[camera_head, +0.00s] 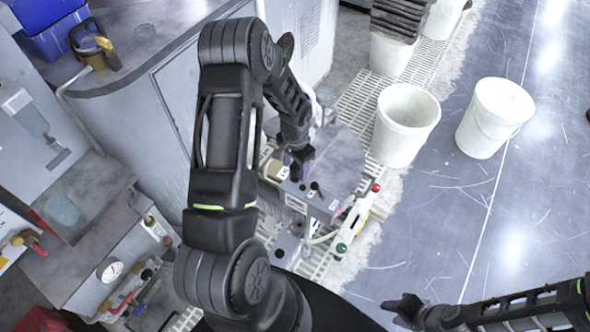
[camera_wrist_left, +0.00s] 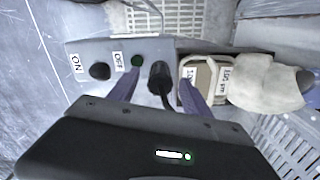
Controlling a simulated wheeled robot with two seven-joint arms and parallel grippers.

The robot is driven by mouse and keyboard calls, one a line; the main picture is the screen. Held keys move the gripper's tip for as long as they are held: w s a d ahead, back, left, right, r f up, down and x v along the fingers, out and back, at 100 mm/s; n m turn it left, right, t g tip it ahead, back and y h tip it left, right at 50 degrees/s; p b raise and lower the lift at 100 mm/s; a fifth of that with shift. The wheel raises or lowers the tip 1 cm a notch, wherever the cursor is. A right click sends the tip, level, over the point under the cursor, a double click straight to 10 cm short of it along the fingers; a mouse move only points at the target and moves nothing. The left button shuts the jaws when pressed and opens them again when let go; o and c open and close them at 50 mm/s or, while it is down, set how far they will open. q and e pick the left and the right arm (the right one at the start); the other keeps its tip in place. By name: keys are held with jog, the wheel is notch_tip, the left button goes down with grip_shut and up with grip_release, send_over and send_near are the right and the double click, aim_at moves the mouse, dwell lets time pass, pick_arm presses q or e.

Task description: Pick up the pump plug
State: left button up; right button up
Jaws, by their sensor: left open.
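The black pump plug (camera_wrist_left: 160,78) stands on the grey panel of a box (camera_wrist_left: 183,47) in the left wrist view, with a dark cord at it. My left gripper (camera_wrist_left: 159,90) is open, and its two purple-grey fingers lie on either side of the plug in that view, with gaps to both. Contact cannot be told. In the head view my left gripper (camera_head: 300,163) is over the box on the small cart, and the plug is hard to make out there. My right gripper (camera_head: 404,308) is at the lower right, away from the cart; its jaws are unclear.
A beige labelled block (camera_wrist_left: 201,74) and a pale lumpy bag (camera_wrist_left: 268,84) sit right of the plug. White buckets (camera_head: 405,125) (camera_head: 494,117) stand on the floor.

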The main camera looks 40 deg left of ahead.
pick_arm(q)
jog(key=shift+c, duration=0.4)
grip_shut()
dwell(0.5)
